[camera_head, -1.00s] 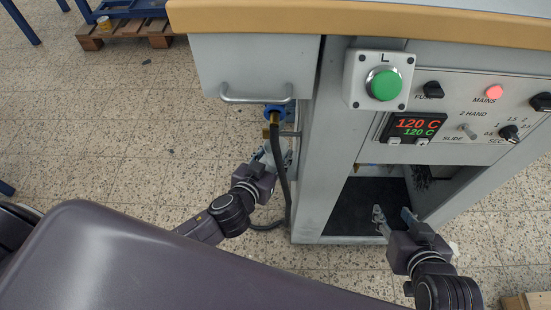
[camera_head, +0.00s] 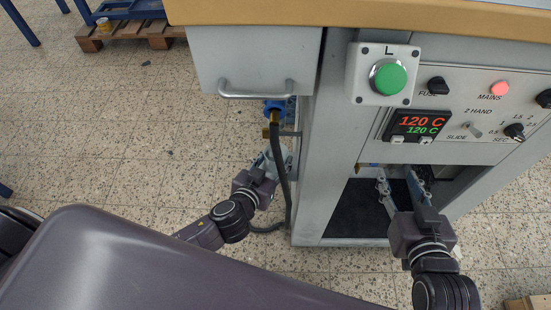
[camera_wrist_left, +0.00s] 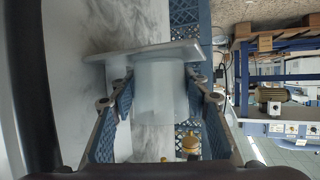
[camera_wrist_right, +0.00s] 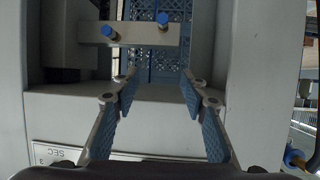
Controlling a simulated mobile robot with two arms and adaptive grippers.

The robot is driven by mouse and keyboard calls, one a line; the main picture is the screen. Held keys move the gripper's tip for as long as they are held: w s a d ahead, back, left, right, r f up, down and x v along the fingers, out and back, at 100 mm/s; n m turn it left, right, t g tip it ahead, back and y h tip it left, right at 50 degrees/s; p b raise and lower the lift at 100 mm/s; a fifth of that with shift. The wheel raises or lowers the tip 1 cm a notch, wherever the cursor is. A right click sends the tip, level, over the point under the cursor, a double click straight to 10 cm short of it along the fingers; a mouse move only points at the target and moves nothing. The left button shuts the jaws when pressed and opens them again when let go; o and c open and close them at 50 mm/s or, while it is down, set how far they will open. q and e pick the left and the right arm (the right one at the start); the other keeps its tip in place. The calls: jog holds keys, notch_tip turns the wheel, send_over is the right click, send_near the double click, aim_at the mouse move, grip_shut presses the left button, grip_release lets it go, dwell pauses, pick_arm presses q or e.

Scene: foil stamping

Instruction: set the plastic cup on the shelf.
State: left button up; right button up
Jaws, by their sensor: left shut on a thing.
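My left gripper (camera_head: 270,163) is low beside the machine cabinet, partly behind a black hose. In the left wrist view its fingers are shut on the plastic cup (camera_wrist_left: 160,95), a pale translucent piece with a wider, flat-looking rim. The cup is not clear in the head view. My right gripper (camera_head: 400,185) is at the opening in the cabinet's front. In the right wrist view its fingers (camera_wrist_right: 160,95) are apart with nothing between them. I cannot tell which surface is the shelf; the cabinet's open lower compartment (camera_head: 358,212) has a dark floor.
A drawer front with a metal handle (camera_head: 256,95) hangs above the left gripper. The control panel (camera_head: 465,105) and green button (camera_head: 388,77) are above the right gripper. A bar with two blue knobs (camera_wrist_right: 130,32) lies ahead of it. Tiled floor (camera_head: 130,165) is clear at left.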

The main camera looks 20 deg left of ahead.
pick_arm(q)
jog(key=o, duration=1.1)
pick_arm(e)
jog(key=shift+w+r, duration=0.1)
jog(key=shift+r, duration=0.05)
pick_arm(q)
jog(key=shift+s+a+r+m+g+p, duration=0.15)
jog(key=shift+s+a+r+g+p, duration=0.2)
jog(key=shift+s+r+g, duration=1.25)
jog(key=shift+s+a+r+m+p, duration=0.25)
jog(key=shift+s+a+r, duration=0.35)
jog(key=shift+s, duration=2.2)
jog(key=shift+s+a+r+m+g+p, duration=0.1)
jog(key=shift+s+a+r+g+p, duration=0.2)
jog(key=shift+s+r+g, duration=1.35)
pick_arm(e)
jog(key=s+d+f+g+h, duration=0.1)
jog(key=s+d+f+g, duration=0.1)
jog(key=s+f+g, duration=0.2)
jog(key=shift+s+d+f+g, duration=0.4)
jog(key=shift+s+f, duration=1.05)
jog(key=shift+f, duration=0.45)
